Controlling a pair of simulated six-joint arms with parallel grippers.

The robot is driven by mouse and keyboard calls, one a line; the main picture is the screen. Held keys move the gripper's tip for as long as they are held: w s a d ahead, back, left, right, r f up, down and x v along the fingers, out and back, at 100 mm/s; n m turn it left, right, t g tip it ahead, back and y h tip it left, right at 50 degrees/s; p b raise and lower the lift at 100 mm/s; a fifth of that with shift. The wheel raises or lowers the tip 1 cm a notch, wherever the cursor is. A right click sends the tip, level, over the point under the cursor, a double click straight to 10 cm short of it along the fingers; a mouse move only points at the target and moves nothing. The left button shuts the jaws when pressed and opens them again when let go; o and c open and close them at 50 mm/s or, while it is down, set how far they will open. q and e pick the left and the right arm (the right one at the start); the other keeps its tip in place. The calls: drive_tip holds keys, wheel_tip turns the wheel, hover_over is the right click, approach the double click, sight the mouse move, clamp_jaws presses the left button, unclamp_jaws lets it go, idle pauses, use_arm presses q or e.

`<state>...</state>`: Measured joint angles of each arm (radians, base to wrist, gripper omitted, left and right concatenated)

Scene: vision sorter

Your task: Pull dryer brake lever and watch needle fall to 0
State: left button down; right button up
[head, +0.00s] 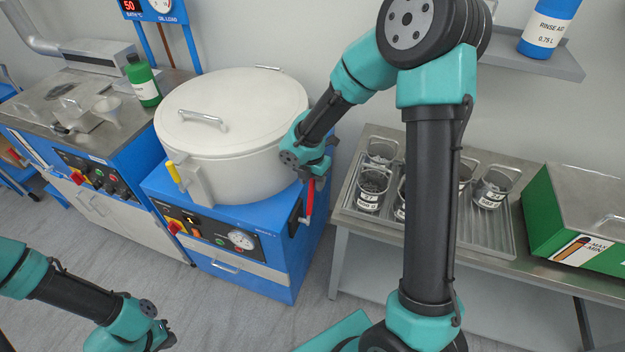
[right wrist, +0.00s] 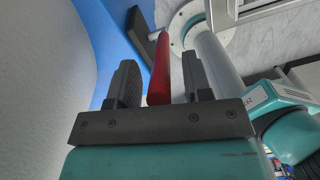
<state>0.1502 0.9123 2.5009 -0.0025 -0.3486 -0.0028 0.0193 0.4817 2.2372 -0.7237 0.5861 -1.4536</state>
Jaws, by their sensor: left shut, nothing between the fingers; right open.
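The dryer is a white lidded drum (head: 235,110) on a blue cabinet (head: 255,279). Its red brake lever (head: 309,203) is on the right side of the cabinet, pointing upward. A round dial (head: 242,240) is on the front panel; its needle is too small to read. My right gripper (head: 311,180) is at the top of the lever, partly hidden by its own wrist. In the right wrist view my right gripper (right wrist: 160,88) is open, with the red lever (right wrist: 160,72) between its fingers and gaps beside it. My left gripper (head: 165,337) is shut and empty, low at the left.
A green box (head: 570,215) is at the far right. A blue machine (head: 90,150) stands left of the dryer. Floor in front of the dryer is clear.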

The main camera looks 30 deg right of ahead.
clamp_jaws()
idle(0.4)
